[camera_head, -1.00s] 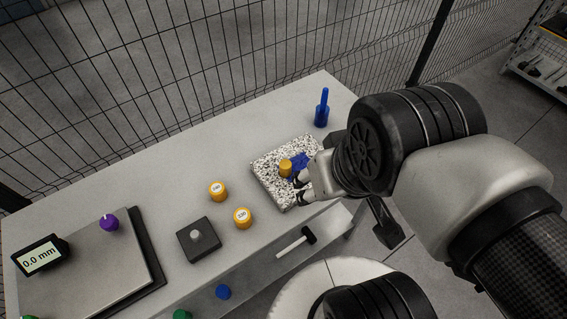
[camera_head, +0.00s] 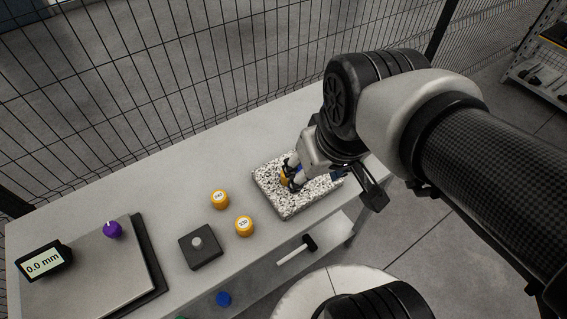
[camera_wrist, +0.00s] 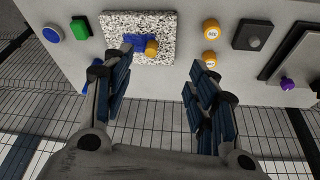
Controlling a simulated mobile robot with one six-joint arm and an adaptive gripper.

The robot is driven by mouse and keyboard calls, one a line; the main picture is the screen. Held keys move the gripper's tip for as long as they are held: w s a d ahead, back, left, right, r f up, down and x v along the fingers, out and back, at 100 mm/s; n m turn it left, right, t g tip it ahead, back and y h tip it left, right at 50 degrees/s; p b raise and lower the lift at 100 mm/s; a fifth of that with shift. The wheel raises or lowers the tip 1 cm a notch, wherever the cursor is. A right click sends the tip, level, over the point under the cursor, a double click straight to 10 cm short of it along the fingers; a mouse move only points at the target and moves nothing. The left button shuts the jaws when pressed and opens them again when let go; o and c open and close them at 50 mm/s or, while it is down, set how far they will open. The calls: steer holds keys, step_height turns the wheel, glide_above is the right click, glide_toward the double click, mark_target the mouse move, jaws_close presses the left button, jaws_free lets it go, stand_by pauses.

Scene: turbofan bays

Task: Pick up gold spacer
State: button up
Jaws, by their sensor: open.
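A plain gold spacer (camera_head: 284,177) sits on a speckled stone block (camera_head: 268,192), partly hidden behind my fingers in the head view. In the wrist view the gold spacer (camera_wrist: 151,47) touches or nearly touches a blue part (camera_wrist: 133,42) on the block. My gripper (camera_head: 290,174) is over the block, close to the spacer. In the wrist view my gripper (camera_wrist: 157,66) is open and empty, and the spacer shows beyond the gap between its fingertips. I cannot tell whether a finger touches it.
Two gold cylinders with labelled white tops (camera_head: 219,199) (camera_head: 244,225) stand left of the block, near a dark square block (camera_head: 200,246) with a grey knob. A plate with a purple knob (camera_head: 112,229) and a display (camera_head: 43,261) lies at left. Wire fence (camera_head: 150,90) stands behind the table.

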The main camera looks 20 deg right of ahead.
steer(key=w+f+n+g+p, duration=0.1)
steer(key=w+f, duration=0.3)
steer(key=w, duration=0.3)
steer(key=w+f+n+g+p, duration=0.1)
steer(key=w+f+n+p, duration=0.1)
steer(key=w+f, duration=0.35)
steer(key=w+f+b, duration=0.1)
steer(key=f, duration=0.2)
steer(key=w+f+b, duration=0.1)
steer(key=f, duration=0.2)
steer(key=w+f+b, duration=0.1)
steer(key=f, duration=0.3)
steer(key=shift+w+a, duration=0.1)
steer(key=shift+w+f+b, duration=0.2)
steer(key=shift+f+b, duration=0.2)
steer(key=shift+f, duration=0.6)
steer(key=shift+w+f+b, duration=0.25)
steer(key=shift+f+b, duration=0.15)
steer(key=shift+f, duration=0.55)
steer(key=shift+w+f+b, duration=0.2)
steer(key=shift+f+b, duration=0.2)
steer(key=shift+f, duration=0.6)
steer(key=shift+r, duration=0.1)
jaws_close()
steer(key=shift+r, duration=0.1)
step_height(320, 180, up, 20)
steer(key=p, duration=0.5)
